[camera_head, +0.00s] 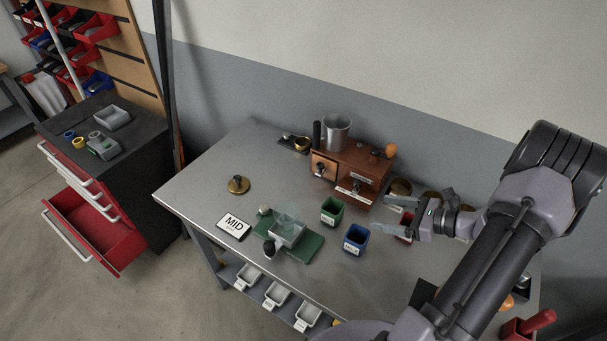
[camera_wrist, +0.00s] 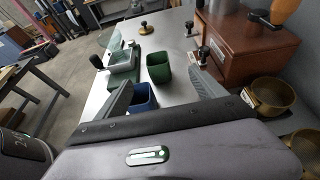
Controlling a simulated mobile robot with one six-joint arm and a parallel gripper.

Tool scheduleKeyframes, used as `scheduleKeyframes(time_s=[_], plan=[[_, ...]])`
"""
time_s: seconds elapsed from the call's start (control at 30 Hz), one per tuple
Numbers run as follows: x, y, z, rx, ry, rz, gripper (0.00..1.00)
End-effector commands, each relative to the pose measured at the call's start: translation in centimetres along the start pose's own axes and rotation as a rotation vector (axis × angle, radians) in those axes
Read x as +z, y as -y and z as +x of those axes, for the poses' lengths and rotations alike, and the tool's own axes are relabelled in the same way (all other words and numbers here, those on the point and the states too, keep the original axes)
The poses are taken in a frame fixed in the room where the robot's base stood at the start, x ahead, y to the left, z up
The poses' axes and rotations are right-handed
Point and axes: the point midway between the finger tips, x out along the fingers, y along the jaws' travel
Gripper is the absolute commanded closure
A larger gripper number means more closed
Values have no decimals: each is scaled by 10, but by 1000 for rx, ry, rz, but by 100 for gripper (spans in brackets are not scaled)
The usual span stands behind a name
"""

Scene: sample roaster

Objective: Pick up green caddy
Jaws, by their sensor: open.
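The green caddy (camera_head: 332,211) is a small open-topped cup standing upright on the grey table, in front of the wooden roaster. In the wrist view the green caddy (camera_wrist: 159,67) lies ahead, beyond and between my fingers. My gripper (camera_head: 402,219) is open and empty, to the right of the caddy and apart from it. In the wrist view my gripper (camera_wrist: 163,92) shows both fingers spread. A blue caddy (camera_head: 355,239) stands beside the green one; in the wrist view the blue caddy (camera_wrist: 143,99) is partly hidden by the left finger.
A red caddy (camera_head: 404,228) stands by my gripper, partly hidden. The wooden roaster (camera_head: 352,166) is behind. A scale with a clear-topped tray (camera_head: 287,234) sits on a green mat (camera_head: 306,248) to the left. A MID sign (camera_head: 234,226) lies further left. The table's left end is mostly clear.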

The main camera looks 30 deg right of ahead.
Motion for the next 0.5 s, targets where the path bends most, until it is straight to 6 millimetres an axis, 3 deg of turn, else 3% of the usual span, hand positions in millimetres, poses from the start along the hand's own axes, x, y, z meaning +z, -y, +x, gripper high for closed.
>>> scheduleKeyframes(time_s=[0.07, 0.3, 0.5], plan=[[-6, 1, 10, -9, 8, 15, 20], [-8, 0, 83, -2, 5, 11, 20], [-6, 0, 118, -4, 4, 11, 20]])
